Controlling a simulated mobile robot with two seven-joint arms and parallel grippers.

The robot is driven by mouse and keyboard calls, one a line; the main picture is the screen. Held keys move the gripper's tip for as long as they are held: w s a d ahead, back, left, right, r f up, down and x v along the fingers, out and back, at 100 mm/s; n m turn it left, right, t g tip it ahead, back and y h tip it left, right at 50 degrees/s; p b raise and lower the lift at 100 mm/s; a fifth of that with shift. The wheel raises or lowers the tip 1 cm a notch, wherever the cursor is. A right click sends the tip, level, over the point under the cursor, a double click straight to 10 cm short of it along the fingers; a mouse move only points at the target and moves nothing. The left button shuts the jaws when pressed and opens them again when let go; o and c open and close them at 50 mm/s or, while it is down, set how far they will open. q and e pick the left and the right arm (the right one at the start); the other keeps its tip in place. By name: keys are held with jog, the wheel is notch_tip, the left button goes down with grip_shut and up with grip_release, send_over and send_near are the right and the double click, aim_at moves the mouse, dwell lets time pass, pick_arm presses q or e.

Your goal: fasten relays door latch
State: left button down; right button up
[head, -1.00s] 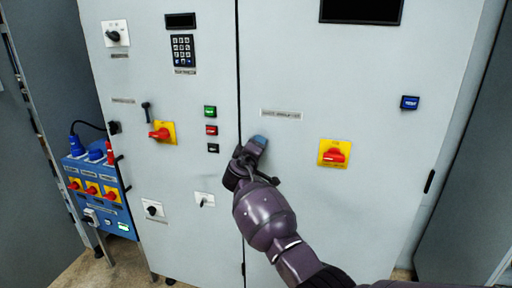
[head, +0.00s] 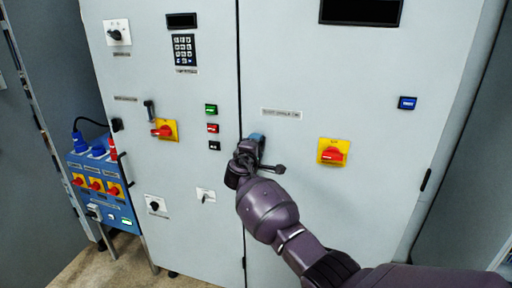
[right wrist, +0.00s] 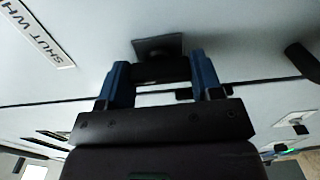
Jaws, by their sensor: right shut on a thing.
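My right gripper (head: 252,150) is at the cabinet's right door (head: 385,80), close to the seam between the two doors and below a label plate (head: 282,113). In the right wrist view, the gripper (right wrist: 165,88) has its blue fingers on either side of a dark latch handle (right wrist: 158,72). The handle stands out from a dark square base (right wrist: 160,46) on the door face. In the head view the latch is largely hidden behind my gripper. The door looks flush with its neighbour (head: 130,75). My left gripper is not in view.
A red-and-yellow rotary switch (head: 333,151) is right of my gripper. Green and red buttons (head: 212,128) are to its left. Another red-and-yellow switch (head: 165,130) and a dark lever (head: 149,110) are further left. A blue socket box (head: 105,190) stands beside the cabinet.

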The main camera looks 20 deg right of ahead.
jog(key=o, duration=0.9)
jog(key=v, duration=1)
jog(key=shift+s+a, duration=0.25)
jog(key=shift+s, duration=0.05)
